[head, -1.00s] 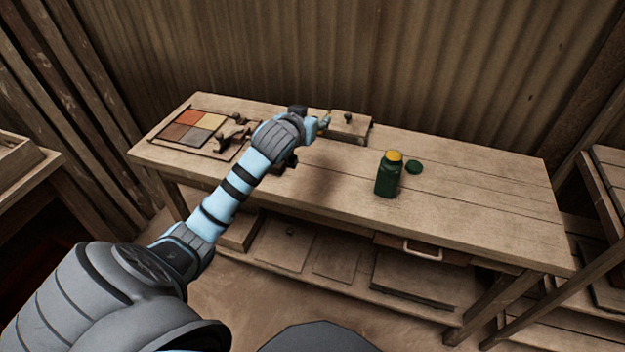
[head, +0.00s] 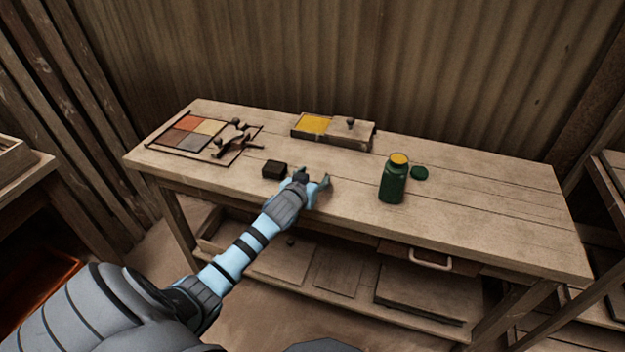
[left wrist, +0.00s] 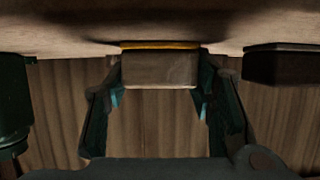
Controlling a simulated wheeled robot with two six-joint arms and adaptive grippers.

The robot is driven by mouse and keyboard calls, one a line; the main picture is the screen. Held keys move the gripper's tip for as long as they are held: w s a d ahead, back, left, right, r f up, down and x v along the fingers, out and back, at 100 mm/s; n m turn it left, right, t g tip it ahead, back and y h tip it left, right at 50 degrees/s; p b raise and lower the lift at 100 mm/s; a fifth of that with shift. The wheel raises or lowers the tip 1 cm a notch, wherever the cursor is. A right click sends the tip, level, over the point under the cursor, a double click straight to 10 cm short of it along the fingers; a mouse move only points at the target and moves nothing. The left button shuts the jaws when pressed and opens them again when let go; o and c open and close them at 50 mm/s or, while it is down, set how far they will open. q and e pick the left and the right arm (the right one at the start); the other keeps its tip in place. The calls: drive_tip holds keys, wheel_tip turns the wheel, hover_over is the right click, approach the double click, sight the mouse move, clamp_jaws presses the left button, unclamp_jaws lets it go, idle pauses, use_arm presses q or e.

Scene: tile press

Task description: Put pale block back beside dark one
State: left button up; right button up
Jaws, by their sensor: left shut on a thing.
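My left gripper (head: 313,179) is low over the front middle of the bench, and it also shows in the left wrist view (left wrist: 160,95). It is shut on the pale block (left wrist: 158,72), a greyish wooden block with a yellow layer along the face toward the bench top. That face is very close to the bench; I cannot tell if it touches. My right gripper is out of view.
A box with a yellow pad (head: 312,123) and a knobbed lid (head: 352,129) stands at the back. A tray of coloured tiles (head: 187,133) and a wooden press (head: 232,140) are at the left. A green bottle (head: 394,183) and its cap (head: 420,173) stand right of my gripper.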

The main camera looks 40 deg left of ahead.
use_arm(q)
drive_tip(key=o, duration=1.2)
drive_tip(key=shift+c, duration=0.2)
